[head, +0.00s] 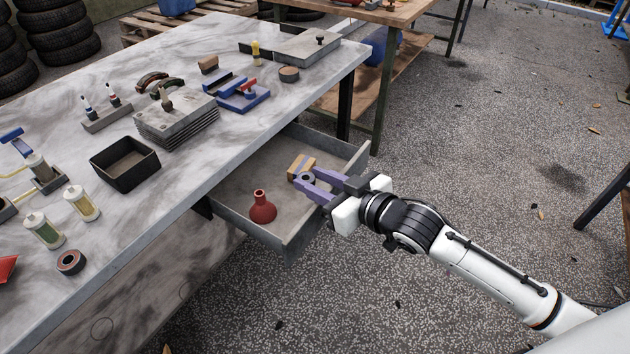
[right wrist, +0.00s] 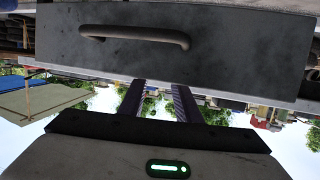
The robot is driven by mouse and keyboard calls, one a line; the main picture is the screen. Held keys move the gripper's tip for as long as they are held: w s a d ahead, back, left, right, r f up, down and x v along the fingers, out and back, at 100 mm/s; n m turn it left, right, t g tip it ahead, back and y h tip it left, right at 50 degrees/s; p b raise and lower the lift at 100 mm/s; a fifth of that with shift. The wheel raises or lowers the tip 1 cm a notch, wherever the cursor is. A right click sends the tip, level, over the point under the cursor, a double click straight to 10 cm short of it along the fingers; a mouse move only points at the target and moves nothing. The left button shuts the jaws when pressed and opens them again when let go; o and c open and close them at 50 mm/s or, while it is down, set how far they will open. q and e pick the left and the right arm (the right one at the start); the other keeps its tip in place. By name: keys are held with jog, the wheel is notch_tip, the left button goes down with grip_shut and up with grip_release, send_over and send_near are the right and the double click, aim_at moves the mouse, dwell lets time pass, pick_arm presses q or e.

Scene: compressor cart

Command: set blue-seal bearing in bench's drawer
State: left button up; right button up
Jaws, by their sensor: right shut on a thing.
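The bench's drawer (head: 228,208) is pulled out below the bench top. My right gripper (head: 304,177), with purple fingers, reaches in over the drawer's front panel and is shut on a small dark ring-shaped bearing (head: 308,179). Its seal colour is hard to make out. The bearing is inside the drawer's outline, close to a tan-and-yellow box; I cannot tell whether it touches the floor. In the right wrist view, the drawer's front and handle (right wrist: 135,37) fill the top and hide the fingertips and the bearing. My left gripper is not in view.
A red funnel-shaped flask (head: 262,208) and the tan-and-yellow box (head: 301,166) stand in the drawer. Another bearing (head: 71,262) with a reddish-brown face lies on the bench top (head: 165,230). A black bin (head: 125,164) and tools crowd the bench. The drawer's left part is clear.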

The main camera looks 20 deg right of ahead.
jog(key=shift+f, duration=0.7)
jog(key=o, duration=1.1)
jog(key=shift+s+f, duration=0.15)
jog(key=shift+d, duration=0.1)
jog(key=shift+d+r, duration=0.1)
jog(key=shift+r, duration=0.6)
jog(key=r+p+v, duration=0.1)
jog(key=v, duration=1)
jog(key=s+a+f+g+h, duration=0.1)
jog(key=s+a+f, duration=0.1)
jog(key=s+f, duration=0.3)
jog(key=s+a+f+m+g+h, duration=0.1)
jog(key=s+f, duration=0.4)
jog(key=f, duration=0.5)
jog(key=s+a+f+m+g+h, duration=0.1)
jog(key=s+a+f+g, duration=0.1)
jog(key=f, duration=0.6)
jog(key=shift+s+a+g, duration=0.15)
jog(key=shift+s+a, duration=0.25)
jog(key=shift+s, duration=0.3)
jog(key=shift+s+a+g, duration=0.15)
jog(key=shift+s+a, duration=0.2)
jog(key=shift+s, duration=0.35)
